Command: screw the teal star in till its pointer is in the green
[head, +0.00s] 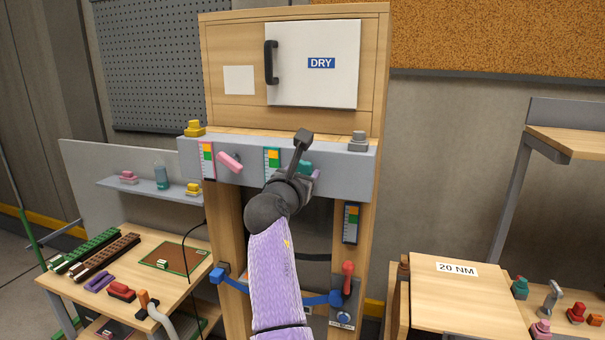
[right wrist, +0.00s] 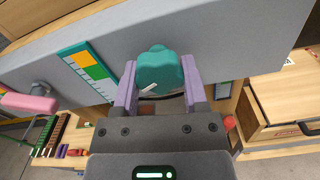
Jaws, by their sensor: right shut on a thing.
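The teal star (right wrist: 160,66) is a lobed knob on the front of the grey beam (head: 350,174). In the head view the teal star (head: 305,167) is partly hidden by my right wrist. My right gripper (right wrist: 160,76) is shut on the teal star, with one purple finger on each side. It also shows in the head view (head: 309,173). A short white mark (right wrist: 149,87) shows low on the star. A teal-edged scale (right wrist: 88,70) with orange, green and white fields is to its left. I cannot tell where the pointer stands against the green. My left gripper is not in view.
A pink handle (head: 230,162) sticks out of the beam left of the teal star. Yellow (head: 194,129) and grey (head: 358,141) knobs stand on the beam's top. A blue bar (head: 234,284) and a red lever (head: 347,269) are below. Tables stand on both sides.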

